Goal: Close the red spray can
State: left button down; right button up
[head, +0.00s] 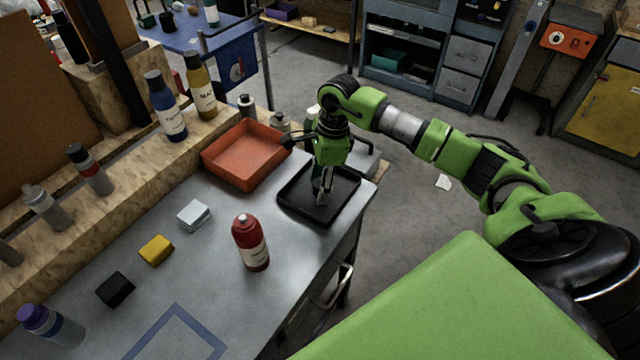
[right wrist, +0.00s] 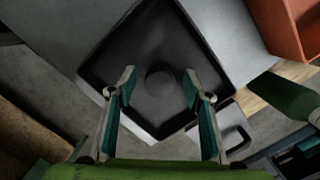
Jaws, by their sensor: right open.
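The red spray can (head: 251,246) stands upright on the grey workbench, with a pale label; its top is too small to make out clearly. The black tray (head: 290,200) lies to its right and also shows in the right wrist view (right wrist: 103,62). A small dark round thing (right wrist: 161,80), perhaps a cap, lies in this tray. My right gripper (head: 322,196) points down over the tray. In the right wrist view its fingers (right wrist: 160,88) are spread, with the round thing beyond and between them and nothing held. My left gripper is not in view.
An orange-red tray (head: 245,178) sits left of the black tray. White (head: 194,215), yellow (head: 156,250) and black (head: 115,289) blocks lie on the bench. Several bottles line the wooden ledge. The bench around the red can is clear.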

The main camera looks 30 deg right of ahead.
jog(key=c, duration=0.8)
jog(key=shift+r, duration=0.1)
jog(key=shift+r+b, duration=0.45)
jog(key=shift+r, duration=0.1)
jog(key=s+a+r+b, duration=0.1)
jog(key=s+r, duration=0.3)
jog(key=s+a+r+b, duration=0.1)
jog(key=s+r+b, duration=0.1)
jog(key=s+r, duration=0.2)
jog(key=s+a+r+b, duration=0.1)
jog(key=s+a+r, duration=0.1)
jog(key=s, duration=0.3)
jog(key=shift+s+r+b, duration=0.25)
jog(key=shift+r+b, duration=0.1)
jog(key=shift+r, duration=0.55)
